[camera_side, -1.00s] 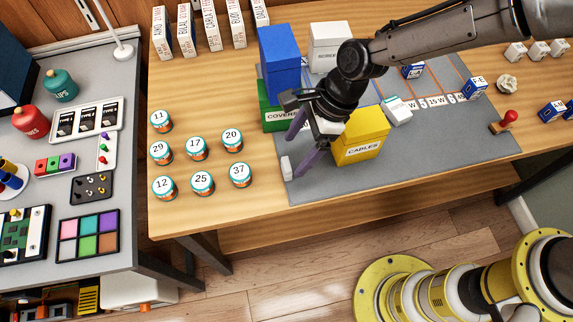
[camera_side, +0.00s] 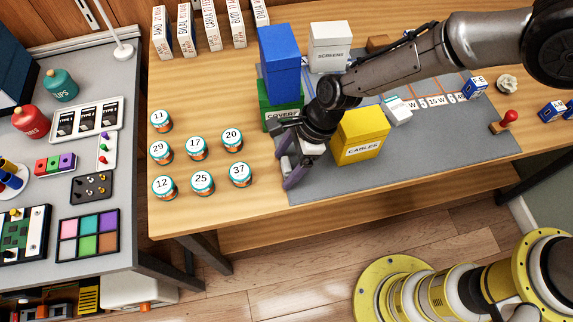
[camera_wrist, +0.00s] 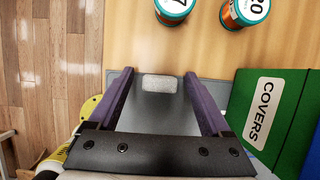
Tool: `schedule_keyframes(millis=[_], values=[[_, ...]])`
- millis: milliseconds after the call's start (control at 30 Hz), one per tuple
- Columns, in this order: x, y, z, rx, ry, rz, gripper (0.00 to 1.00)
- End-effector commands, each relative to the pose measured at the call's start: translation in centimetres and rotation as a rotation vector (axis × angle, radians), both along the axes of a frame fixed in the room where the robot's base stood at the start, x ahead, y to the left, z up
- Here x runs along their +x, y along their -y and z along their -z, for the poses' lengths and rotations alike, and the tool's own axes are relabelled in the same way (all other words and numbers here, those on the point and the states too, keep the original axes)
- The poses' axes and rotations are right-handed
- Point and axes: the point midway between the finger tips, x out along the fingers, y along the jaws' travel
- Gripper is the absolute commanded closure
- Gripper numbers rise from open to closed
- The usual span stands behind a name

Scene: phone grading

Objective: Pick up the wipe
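The wipe (camera_wrist: 159,84) is a small pale rectangle lying flat near the edge of the grey mat (camera_wrist: 178,115) in the wrist view. My gripper (camera_wrist: 159,76) is open, with its two purple fingers spread wide on either side of the wipe. There is a gap between each finger and the wipe. In the side view my gripper (camera_side: 287,172) is low over the mat's left end, and its fingers hide the wipe there. I cannot tell whether the fingertips touch the mat.
The green covers box (camera_wrist: 276,112) stands to the right in the wrist view. In the side view a yellow cables box (camera_side: 361,136) stands right of my gripper, and a blue box (camera_side: 279,60) sits on the green one. Several numbered jars (camera_side: 202,182) stand to the left.

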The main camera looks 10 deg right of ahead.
Motion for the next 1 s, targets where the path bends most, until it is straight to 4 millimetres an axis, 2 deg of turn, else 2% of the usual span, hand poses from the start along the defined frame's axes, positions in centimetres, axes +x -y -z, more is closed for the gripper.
schedule_keyframes(millis=[33,67,433,767,1000], values=[[0.0,0.0,0.0,0.000,0.000,0.000,0.29],[0.0,0.0,0.0,0.000,0.000,0.000,0.34],[0.0,0.0,0.0,0.000,0.000,0.000,1.00],[0.0,0.0,-0.4,0.001,0.000,0.000,1.00],[0.0,0.0,-3.0,0.003,0.002,0.000,1.00]])
